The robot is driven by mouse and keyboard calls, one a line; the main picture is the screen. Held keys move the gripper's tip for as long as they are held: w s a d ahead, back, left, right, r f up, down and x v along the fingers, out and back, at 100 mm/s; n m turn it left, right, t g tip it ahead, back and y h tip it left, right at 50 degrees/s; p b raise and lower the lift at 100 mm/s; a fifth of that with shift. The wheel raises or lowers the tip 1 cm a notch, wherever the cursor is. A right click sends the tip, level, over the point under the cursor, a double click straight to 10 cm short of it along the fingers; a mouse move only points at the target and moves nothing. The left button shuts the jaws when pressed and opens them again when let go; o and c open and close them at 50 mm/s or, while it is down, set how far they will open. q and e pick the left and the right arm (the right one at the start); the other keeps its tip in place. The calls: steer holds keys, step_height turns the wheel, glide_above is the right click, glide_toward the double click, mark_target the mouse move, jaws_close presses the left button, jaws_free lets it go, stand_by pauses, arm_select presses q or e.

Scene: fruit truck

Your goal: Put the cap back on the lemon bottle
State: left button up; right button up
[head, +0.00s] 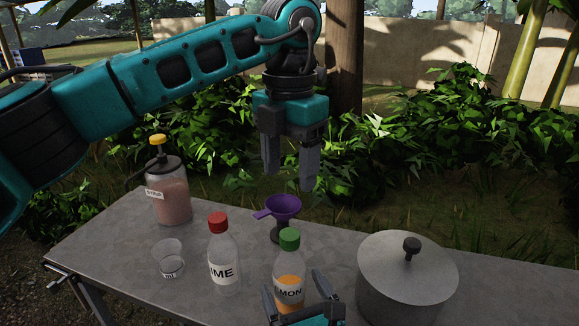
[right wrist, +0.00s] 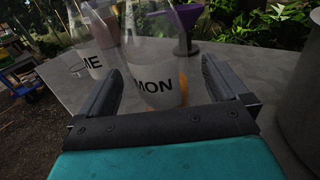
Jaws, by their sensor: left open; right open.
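The lemon bottle (head: 290,282) stands upright on the metal table, clear with orange-yellow liquid and a label partly reading "MON". A green cap (head: 289,238) sits on top of its neck; I cannot tell if it is screwed tight. My left gripper (head: 289,186) is open and empty, pointing down above the table, well above the cap. My right gripper (head: 293,283) is open low at the table's front, with its fingers on either side of the lemon bottle. In the right wrist view the bottle (right wrist: 155,70) stands between the open fingers; its top is out of frame.
A lime bottle (head: 223,257) with a red cap stands just left of the lemon bottle. A glass cup (head: 170,258) and a syrup pump jar (head: 172,195) are further left. A purple funnel (head: 283,206) on a stand is behind. A lidded pot (head: 405,275) is close on the right.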

steer(key=b+v, duration=0.1)
steer(key=v, duration=0.8)
steer(key=shift+w, duration=0.1)
